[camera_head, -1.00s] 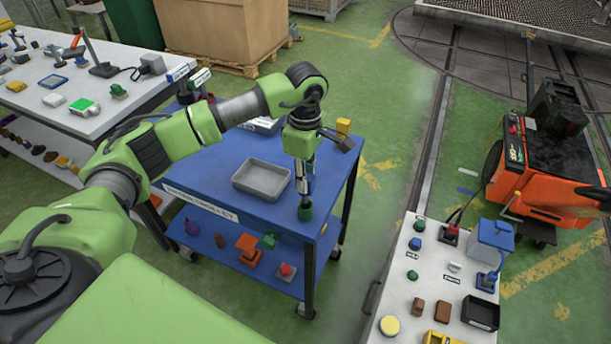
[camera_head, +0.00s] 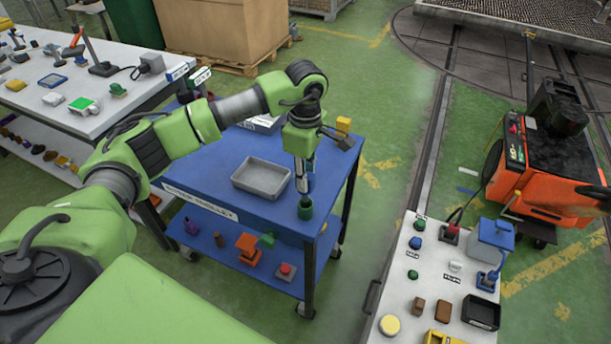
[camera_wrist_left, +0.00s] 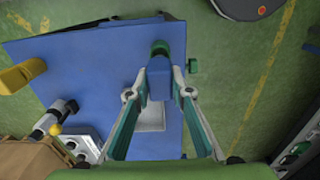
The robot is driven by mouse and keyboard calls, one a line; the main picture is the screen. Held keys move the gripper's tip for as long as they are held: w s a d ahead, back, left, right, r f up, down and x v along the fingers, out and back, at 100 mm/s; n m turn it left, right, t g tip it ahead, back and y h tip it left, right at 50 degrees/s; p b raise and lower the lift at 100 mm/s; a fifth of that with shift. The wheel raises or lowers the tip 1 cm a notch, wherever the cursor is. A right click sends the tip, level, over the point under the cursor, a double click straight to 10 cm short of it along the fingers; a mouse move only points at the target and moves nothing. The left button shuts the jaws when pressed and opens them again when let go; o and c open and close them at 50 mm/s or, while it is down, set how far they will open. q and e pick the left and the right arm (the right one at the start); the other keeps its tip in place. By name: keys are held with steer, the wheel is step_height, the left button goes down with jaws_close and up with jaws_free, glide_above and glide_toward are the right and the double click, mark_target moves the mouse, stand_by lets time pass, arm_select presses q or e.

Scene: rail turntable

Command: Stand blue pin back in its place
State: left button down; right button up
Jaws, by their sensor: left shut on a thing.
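My left gripper (camera_head: 303,184) points down over the near right part of the blue trolley top (camera_head: 215,172). Its fingers are shut on the blue pin (camera_wrist_left: 159,83), which shows between the fingertips in the left wrist view. In the head view the fingers largely hide the pin. A dark green round piece (camera_head: 305,208) is at the pin's lower end, near the trolley's front edge; it also shows in the left wrist view (camera_wrist_left: 160,47). I cannot tell whether the pin touches the trolley. My right gripper is not in view.
A grey tray (camera_head: 261,179) lies left of the gripper. The lower shelf (camera_head: 210,240) holds several small items. A white table (camera_head: 393,282) with parts stands at the right, across a strip of floor.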

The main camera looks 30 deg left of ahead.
arm_select(q)
steer(key=shift+b, duration=0.4)
stand_by(0.8)
steer(key=shift+f, duration=0.2)
steer(key=shift+f+b, duration=0.3)
steer(key=shift+b, duration=0.1)
steer(key=shift+f, duration=0.2)
steer(key=shift+f+b, duration=1.9)
steer(key=shift+f, duration=0.2)
steer(key=c, duration=1.7)
jaws_free()
steer(key=shift+r, duration=0.1)
step_height(320, 180, up, 12)
steer(key=shift+f, duration=0.1)
